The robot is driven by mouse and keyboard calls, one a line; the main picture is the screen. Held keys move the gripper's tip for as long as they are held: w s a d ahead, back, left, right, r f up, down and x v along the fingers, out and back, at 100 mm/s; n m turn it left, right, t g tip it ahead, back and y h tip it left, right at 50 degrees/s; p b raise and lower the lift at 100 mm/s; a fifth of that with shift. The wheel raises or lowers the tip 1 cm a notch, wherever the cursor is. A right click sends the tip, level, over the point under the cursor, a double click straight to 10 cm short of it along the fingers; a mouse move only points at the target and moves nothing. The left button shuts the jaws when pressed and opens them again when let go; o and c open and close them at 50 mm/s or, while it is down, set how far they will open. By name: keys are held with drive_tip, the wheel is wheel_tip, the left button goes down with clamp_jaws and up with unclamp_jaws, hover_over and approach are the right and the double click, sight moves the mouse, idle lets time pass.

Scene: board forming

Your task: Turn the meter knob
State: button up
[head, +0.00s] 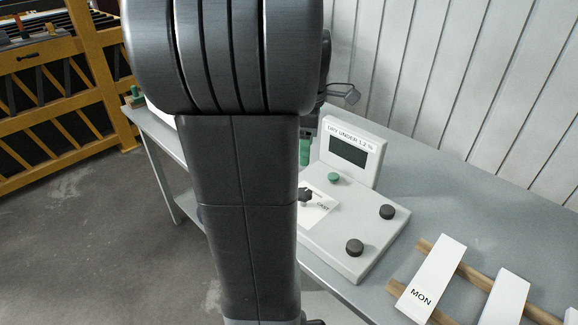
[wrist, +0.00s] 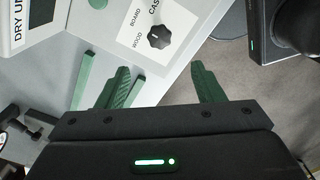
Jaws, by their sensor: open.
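The grey meter (head: 330,238) stands on the bench, with a raised dark screen (head: 348,150) labelled "DRY UNDER 1.2 %". Its black meter knob (head: 306,195) sits on a white label, partly beside my arm. In the wrist view the knob (wrist: 159,36) is lobed and sits near the words "BOARD", "WOOD" and a cut-off "CAS". My gripper (wrist: 164,78) has green fingers spread apart with nothing between them. The knob lies beyond the fingertips, roughly in line with the gap, not touched.
The meter also carries a green button (head: 334,178) and two black round knobs (head: 387,212) (head: 355,248). White blocks, one marked "MON" (head: 431,280), lie on wooden rails to the right. A panelled wall stands behind the bench. A yellow frame (head: 100,75) stands at left.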

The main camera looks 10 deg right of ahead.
wheel_tip(320, 180, down, 14)
drive_tip(key=shift+r, duration=0.15)
idle(0.4)
drive_tip(key=shift+c, duration=0.2)
drive_tip(key=c, duration=0.9)
